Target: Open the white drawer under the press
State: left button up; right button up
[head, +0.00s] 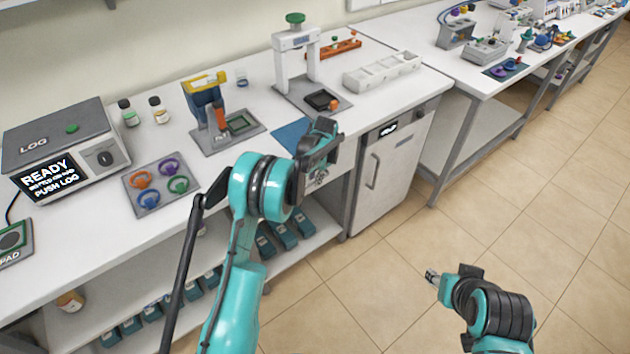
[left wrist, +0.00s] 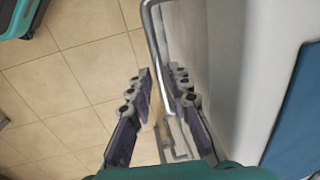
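The press (head: 297,62) is a white stand with a green knob, on the counter. The white drawer (head: 326,203) sits below the counter edge and is mostly hidden by my left arm in the head view. Its front also shows in the left wrist view (left wrist: 186,45), with a silver bar handle (left wrist: 153,45). My left gripper (head: 320,176) is at the drawer front. In the left wrist view its fingers (left wrist: 160,108) are apart, with the handle bar running into the gap between them. Contact cannot be told. My right gripper (head: 432,276) hangs over the floor, too small to read.
A white cabinet (head: 395,165) with a vertical handle stands right of the drawer. A blue mat (head: 290,134) lies on the counter above. Teal-fronted bins (head: 283,234) sit on the shelf below. The tiled floor (head: 400,240) in front is clear.

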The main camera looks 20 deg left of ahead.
pick_arm(q)
jog(key=shift+a+f, duration=0.1)
jog(key=shift+f, duration=0.2)
grip_shut()
jog(key=s+d, duration=1)
jog(key=d, duration=0.3)
jog(key=s+d+b, duration=0.1)
jog(key=s+d, duration=0.9)
jog(key=d, duration=0.2)
jog(key=shift+d, duration=0.4)
